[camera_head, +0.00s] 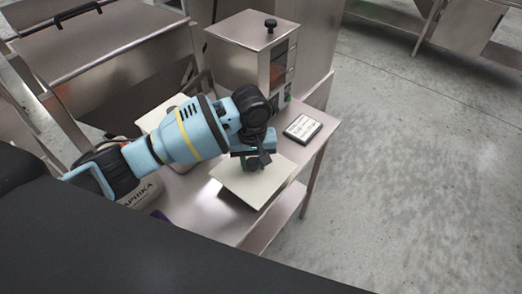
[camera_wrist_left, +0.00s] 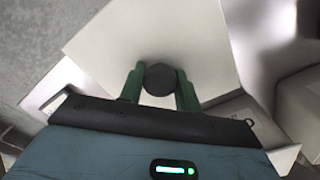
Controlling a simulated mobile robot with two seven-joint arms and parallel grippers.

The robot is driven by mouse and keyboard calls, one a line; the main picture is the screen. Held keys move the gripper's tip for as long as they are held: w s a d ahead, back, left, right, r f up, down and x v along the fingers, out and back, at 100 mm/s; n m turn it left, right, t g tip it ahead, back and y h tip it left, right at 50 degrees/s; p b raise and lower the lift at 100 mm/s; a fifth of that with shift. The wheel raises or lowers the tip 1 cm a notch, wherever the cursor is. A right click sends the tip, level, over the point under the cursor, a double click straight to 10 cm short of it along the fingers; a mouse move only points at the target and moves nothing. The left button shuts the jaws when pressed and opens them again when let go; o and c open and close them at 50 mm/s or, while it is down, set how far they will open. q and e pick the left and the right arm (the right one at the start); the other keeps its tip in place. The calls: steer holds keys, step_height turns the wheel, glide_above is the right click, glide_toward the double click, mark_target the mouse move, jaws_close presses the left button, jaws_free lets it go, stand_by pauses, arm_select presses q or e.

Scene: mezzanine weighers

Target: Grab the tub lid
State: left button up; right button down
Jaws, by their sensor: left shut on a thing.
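The tub lid (camera_head: 247,186) is a flat, square, cream plate with a dark round knob. In the head view it is at the front right part of the metal table, at or just above the top; I cannot tell which. It also shows in the left wrist view (camera_wrist_left: 195,38), where its knob (camera_wrist_left: 160,79) sits between the green fingers. My left gripper (camera_head: 258,163) is over the lid and shut on the knob. It also shows in the left wrist view (camera_wrist_left: 160,88). My right gripper is not in view.
A metal box machine with a black knob (camera_head: 255,38) stands at the back of the table (camera_head: 215,216). A small dark-framed panel (camera_head: 302,129) lies right of my gripper. A printed bag (camera_head: 143,194) is partly behind my left arm. Open concrete floor lies to the right.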

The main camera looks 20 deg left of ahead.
arm_select(q)
steer(key=s, duration=0.3)
steer(key=s+a, duration=0.1)
steer(key=s, duration=0.2)
steer(key=s+r+p, duration=0.1)
steer(key=s, duration=0.1)
steer(key=shift+s+a, duration=0.25)
steer(key=shift+s, duration=0.15)
